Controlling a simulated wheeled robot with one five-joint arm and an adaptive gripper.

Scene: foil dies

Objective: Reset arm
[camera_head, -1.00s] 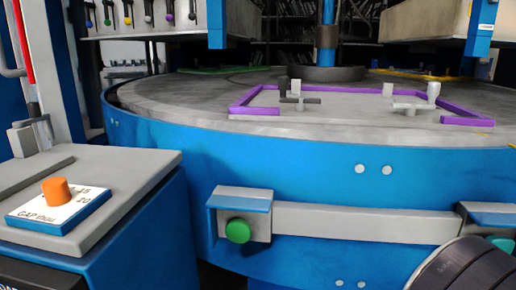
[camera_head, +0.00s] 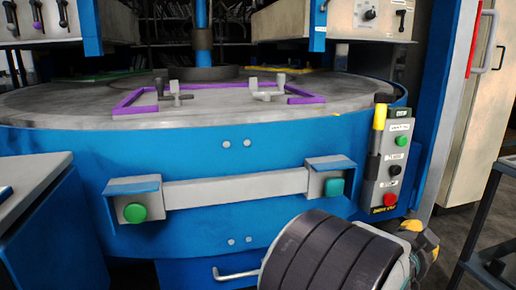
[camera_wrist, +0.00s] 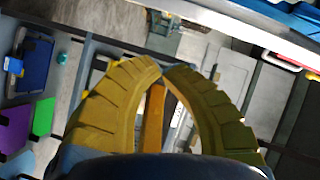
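My gripper shows in the wrist view (camera_wrist: 162,68) as two curved yellow ribbed fingers whose tips meet. No object is pinched at the tips. An orange strip (camera_wrist: 153,115) shows in the gap behind the tips; I cannot tell whether it is part of the gripper or something beyond it. In the head view my dark ribbed arm fills the bottom right of centre, with a yellow and black part of its end partly hidden behind it, in front of the blue round table (camera_head: 90,180).
A grey bar with a green button (camera_head: 135,212) and a teal button (camera_head: 334,187) runs across the table front. A control box (camera_head: 390,160) with green, black and red buttons hangs at right. A purple frame (camera_head: 135,108) lies on the table. A dark rack (camera_head: 480,235) stands far right.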

